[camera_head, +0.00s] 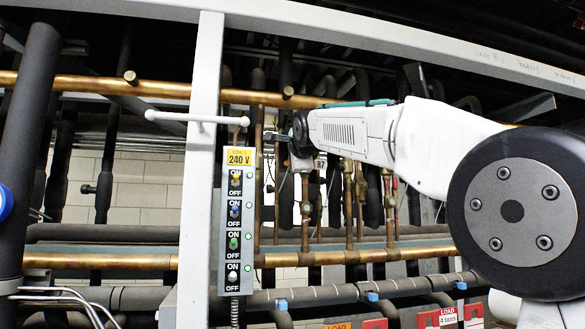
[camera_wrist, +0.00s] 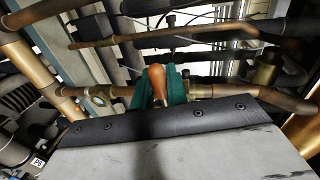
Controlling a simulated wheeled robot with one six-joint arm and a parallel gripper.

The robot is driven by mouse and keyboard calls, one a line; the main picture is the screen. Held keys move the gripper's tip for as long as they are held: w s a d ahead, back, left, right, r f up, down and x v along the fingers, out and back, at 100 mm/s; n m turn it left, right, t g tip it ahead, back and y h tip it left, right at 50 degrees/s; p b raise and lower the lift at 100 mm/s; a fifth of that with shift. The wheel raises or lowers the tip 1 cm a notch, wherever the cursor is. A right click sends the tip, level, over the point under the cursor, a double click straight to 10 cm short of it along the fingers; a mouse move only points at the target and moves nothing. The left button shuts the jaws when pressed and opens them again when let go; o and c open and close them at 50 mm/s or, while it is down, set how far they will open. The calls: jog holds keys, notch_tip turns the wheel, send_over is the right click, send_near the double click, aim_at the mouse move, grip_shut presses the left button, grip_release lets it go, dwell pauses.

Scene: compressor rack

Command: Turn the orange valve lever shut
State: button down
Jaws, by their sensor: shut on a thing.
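The orange valve lever (camera_wrist: 156,76) shows in the wrist view as a rounded orange handle, standing between my gripper's teal fingers. My gripper (camera_wrist: 158,90) is shut on it, with the lever's tip showing beyond the fingers. The lever sits by a copper pipe with a brass fitting (camera_wrist: 201,90). In the head view my gripper (camera_head: 272,137) reaches in among the pipes, right of the grey upright. I cannot make out the lever in the head view.
A grey switch box (camera_head: 236,265) marked 240 V hangs just below and left of my gripper. A grey frame upright (camera_head: 200,170) with a white bar (camera_head: 196,118) stands left of it. Copper pipes (camera_head: 150,262) and dark insulated pipes (camera_head: 330,295) crowd the space around.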

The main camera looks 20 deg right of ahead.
jog(key=shift+r+m, duration=0.2)
jog(key=shift+m, duration=0.1)
dwell(0.4)
jog(key=c, duration=1.4)
grip_release()
jog(key=shift+c, duration=0.2)
jog(key=v, duration=0.7)
jog(key=shift+s, duration=0.35)
jog(key=shift+r, duration=0.1)
